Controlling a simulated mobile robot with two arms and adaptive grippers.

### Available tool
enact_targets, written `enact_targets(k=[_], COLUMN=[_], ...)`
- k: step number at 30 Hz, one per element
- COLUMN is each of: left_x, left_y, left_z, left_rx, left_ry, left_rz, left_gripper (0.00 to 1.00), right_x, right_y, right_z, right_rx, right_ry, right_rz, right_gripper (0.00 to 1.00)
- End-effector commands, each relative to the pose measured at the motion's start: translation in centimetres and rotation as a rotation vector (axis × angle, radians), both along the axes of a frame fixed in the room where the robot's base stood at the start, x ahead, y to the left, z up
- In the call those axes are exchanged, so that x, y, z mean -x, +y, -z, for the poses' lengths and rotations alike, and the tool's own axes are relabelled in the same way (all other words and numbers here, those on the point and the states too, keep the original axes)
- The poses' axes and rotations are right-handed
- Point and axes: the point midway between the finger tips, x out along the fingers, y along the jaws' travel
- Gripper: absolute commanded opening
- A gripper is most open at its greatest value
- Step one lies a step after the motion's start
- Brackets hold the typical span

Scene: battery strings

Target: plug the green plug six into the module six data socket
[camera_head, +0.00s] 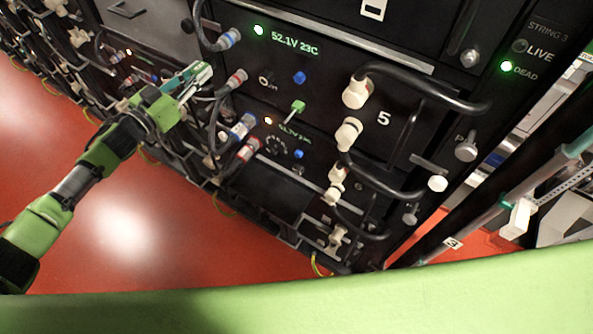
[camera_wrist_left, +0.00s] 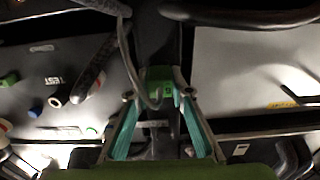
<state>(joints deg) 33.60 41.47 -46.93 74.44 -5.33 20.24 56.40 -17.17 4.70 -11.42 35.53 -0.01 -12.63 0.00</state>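My left gripper (camera_head: 196,78) is in front of the battery rack, left of the lit modules. In the left wrist view its two teal fingers (camera_wrist_left: 159,98) close in on both sides of a small green plug (camera_wrist_left: 161,84) with a pale mark. A grey cable loops down to this plug. The plug is hard to make out in the head view. A lower module with a dim green readout (camera_head: 294,132) sits under the module with the bright readout (camera_head: 295,43). I cannot tell which is module six, and its data socket is not identifiable. My right gripper is not in view.
Another green plug (camera_head: 298,106) sticks out of the rack face. Red-banded connectors (camera_head: 236,79) and blue-banded connectors (camera_head: 230,38) with dark cables stand out beside the modules. White connectors (camera_head: 355,93) with thick black cables are to the right. The red floor at left is open.

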Motion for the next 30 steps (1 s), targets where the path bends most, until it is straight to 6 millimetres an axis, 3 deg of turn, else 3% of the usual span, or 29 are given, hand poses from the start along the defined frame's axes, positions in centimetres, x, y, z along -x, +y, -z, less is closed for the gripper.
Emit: enact_targets(k=[30], left_x=[1.7], left_y=[1.3], left_z=[0.0], left_rx=[0.0], left_ry=[0.001], left_rz=[-0.001], left_gripper=[0.0], right_x=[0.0], right_y=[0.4], right_z=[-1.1], right_rx=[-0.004], right_ry=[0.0], right_rz=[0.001], right_gripper=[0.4])
